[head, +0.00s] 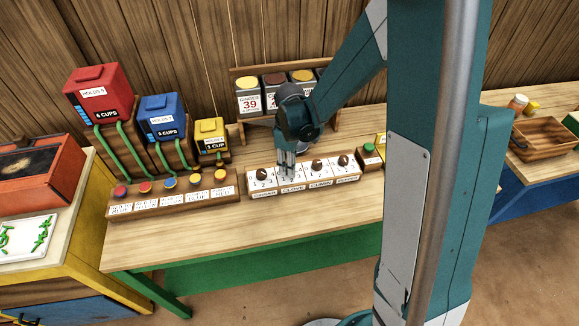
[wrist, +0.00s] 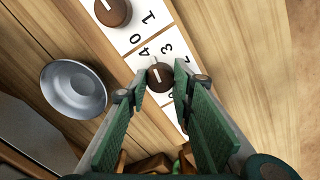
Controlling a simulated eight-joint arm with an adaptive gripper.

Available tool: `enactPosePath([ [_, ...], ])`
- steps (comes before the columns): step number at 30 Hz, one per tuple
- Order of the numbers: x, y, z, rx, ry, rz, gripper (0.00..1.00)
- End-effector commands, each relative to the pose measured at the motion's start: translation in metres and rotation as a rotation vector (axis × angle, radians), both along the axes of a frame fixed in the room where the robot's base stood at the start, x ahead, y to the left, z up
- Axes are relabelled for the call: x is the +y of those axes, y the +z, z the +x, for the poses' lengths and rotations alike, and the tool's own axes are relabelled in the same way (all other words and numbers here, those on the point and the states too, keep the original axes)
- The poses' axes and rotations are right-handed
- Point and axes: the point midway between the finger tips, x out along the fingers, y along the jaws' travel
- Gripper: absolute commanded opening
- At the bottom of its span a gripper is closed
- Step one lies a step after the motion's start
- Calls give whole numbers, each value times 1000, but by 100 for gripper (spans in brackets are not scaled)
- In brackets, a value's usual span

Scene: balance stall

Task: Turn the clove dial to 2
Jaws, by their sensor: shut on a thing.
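The clove dial is a round brown knob (wrist: 158,77) with a white line on top, seen in the wrist view between my gripper's green fingers (wrist: 157,95). My gripper is shut on it. Printed numbers, including a 3 and a 4, show on the white plate (wrist: 143,50) beside it. I cannot tell exactly which number the white line marks. In the head view, my gripper (head: 286,173) points down over the second plate of the dial row and hides the knob. The clove label (head: 292,188) shows below.
The ginger dial (head: 263,174) is close on the left; the cumin dial (head: 317,165) and pepper dial (head: 343,160) are on the right. A row of colored buttons (head: 170,183) stands further left. Spice tins (head: 248,97) stand behind. A metal bowl (wrist: 74,88) is near in the wrist view.

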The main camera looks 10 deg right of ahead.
Motion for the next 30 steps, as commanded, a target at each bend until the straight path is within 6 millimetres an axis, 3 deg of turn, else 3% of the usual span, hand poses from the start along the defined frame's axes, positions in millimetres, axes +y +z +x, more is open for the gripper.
enactPosePath([
  [30, 0, -2, -1, 1, -942, 0, 12],
])
